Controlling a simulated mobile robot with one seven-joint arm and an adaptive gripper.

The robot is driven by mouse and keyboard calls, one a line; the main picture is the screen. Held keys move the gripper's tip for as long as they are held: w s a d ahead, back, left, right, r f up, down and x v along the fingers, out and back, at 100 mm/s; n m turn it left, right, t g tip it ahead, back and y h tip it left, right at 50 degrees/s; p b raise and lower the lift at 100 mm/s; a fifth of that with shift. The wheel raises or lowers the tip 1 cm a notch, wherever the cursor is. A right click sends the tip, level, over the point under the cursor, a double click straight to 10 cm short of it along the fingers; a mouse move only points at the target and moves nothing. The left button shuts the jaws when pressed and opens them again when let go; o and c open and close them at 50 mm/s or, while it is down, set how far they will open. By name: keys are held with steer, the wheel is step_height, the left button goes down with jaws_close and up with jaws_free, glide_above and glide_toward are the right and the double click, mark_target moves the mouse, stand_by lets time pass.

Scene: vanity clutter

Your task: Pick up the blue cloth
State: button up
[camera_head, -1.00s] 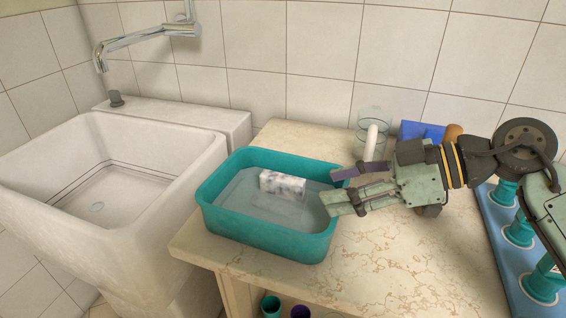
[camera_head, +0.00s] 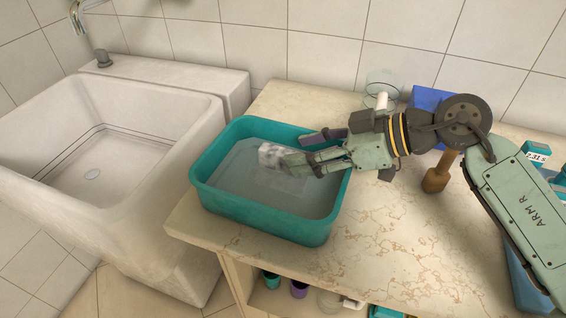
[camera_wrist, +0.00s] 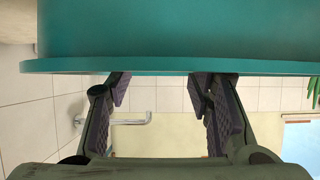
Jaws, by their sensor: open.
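No blue cloth can be clearly made out. A blue thing (camera_head: 430,98) stands at the back of the counter behind my arm, partly hidden; I cannot tell whether it is cloth or a box. My gripper (camera_head: 294,149) is open, its fingers pointing left over the teal basin (camera_head: 265,227). A grey-white mottled block (camera_head: 270,152) is in the basin, and my lower finger overlaps its right side in the head view. In the wrist view my open gripper (camera_wrist: 160,82) shows no object between its fingers, and the basin's teal wall (camera_wrist: 170,35) fills the top.
A white sink (camera_head: 190,130) stands left of the counter. A clear glass (camera_head: 383,88) and a brown wooden-looking thing (camera_head: 436,178) are near my arm. Cups sit on a shelf below. The counter's front (camera_head: 380,255) is clear.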

mark_target(283, 165)
steer(key=shift+x, duration=1.5)
steer(key=shift+r, duration=0.1)
steer(key=shift+c, duration=0.2)
jaws_close()
